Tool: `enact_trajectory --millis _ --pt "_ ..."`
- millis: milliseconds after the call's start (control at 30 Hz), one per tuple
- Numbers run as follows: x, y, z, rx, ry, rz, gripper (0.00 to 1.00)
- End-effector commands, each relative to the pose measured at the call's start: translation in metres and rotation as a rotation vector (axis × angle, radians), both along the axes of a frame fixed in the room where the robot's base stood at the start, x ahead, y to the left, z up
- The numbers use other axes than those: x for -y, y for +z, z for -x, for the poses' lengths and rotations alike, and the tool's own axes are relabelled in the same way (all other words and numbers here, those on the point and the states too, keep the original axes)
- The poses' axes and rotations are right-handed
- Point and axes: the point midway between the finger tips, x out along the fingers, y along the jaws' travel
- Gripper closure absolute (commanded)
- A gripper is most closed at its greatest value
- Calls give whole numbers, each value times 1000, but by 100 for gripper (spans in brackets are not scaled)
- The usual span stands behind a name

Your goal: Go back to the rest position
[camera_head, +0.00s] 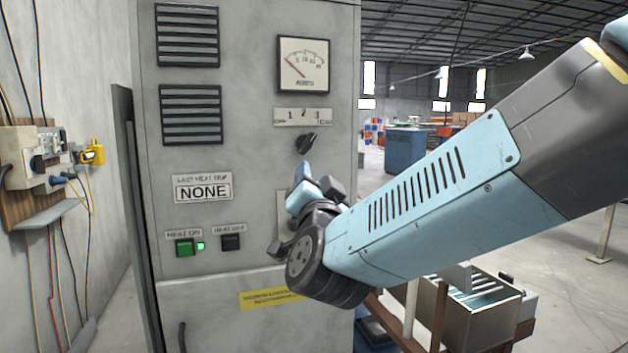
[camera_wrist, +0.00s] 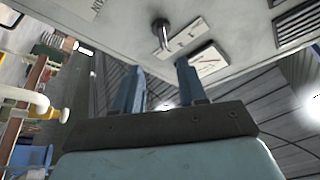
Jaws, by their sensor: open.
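My gripper (camera_head: 310,178) is raised in front of the grey control cabinet (camera_head: 240,120), just below the black selector knob (camera_head: 306,143). In the wrist view the two blue fingers of my gripper (camera_wrist: 158,66) stand apart with nothing between them. The knob (camera_wrist: 161,36) shows beyond the fingertips, and the fingers do not appear closed on it. My arm reaches in from the right and hides part of the cabinet's right edge.
The cabinet has an ammeter (camera_head: 303,65), a lit green button (camera_head: 184,248) and a black button (camera_head: 231,242). A wall panel with cables (camera_head: 38,160) is at left. Metal bins (camera_head: 480,305) stand below my arm. Open hall floor (camera_head: 560,310) lies at right.

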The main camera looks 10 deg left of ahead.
Motion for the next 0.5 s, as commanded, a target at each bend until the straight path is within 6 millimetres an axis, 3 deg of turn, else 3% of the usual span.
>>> enact_trajectory --millis 267,500 --pt "14 -1 -12 -43 21 63 58" --pt "60 -15 -32 -181 68 251 58"
